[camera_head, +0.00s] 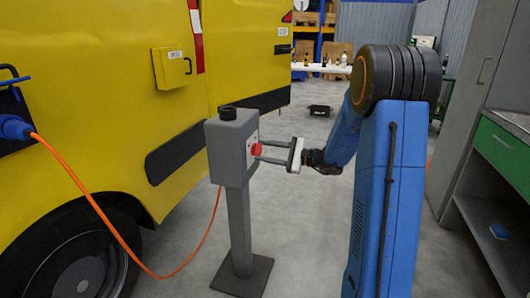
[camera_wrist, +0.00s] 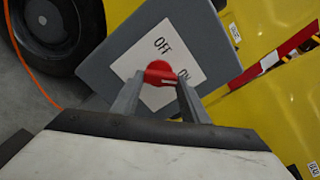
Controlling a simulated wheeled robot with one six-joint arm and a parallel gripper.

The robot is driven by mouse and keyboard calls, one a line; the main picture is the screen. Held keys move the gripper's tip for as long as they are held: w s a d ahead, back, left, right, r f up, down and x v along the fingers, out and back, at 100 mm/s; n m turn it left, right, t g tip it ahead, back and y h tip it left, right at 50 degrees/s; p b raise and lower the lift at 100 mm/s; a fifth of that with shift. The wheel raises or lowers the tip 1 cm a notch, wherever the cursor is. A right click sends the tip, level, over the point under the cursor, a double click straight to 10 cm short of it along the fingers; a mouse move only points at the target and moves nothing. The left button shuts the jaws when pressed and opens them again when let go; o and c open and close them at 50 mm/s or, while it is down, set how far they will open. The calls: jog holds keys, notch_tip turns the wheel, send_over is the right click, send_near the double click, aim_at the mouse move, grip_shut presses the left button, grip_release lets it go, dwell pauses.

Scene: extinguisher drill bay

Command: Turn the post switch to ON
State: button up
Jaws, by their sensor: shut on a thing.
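The post switch is a red knob (camera_head: 256,149) on the face of a grey box (camera_head: 226,160) on a post. In the wrist view the red knob (camera_wrist: 159,72) sits on a white plate (camera_wrist: 190,62) marked OFF above it and ON to its lower right. A pale mark shows on the knob's lower part; I cannot tell surely which label it points to. My gripper (camera_head: 263,151) reaches the knob from the right and is shut on it. In the wrist view its two fingers (camera_wrist: 160,88) flank the knob, one on each side. The ON label is partly hidden by a finger.
A yellow van (camera_head: 110,90) stands close behind the post, with an orange cable (camera_head: 100,215) plugged in at left. A grey cabinet with a green drawer (camera_head: 503,145) stands at right. A small black box (camera_head: 319,110) lies on the floor behind.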

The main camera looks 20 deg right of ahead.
jog(key=shift+f, duration=0.1)
jog(key=o, duration=1.1)
jog(key=shift+d, duration=0.1)
jog(key=shift+c, duration=0.2)
jog(key=v, duration=1.7)
jog(key=shift+d, duration=0.2)
jog(key=shift+s, duration=0.15)
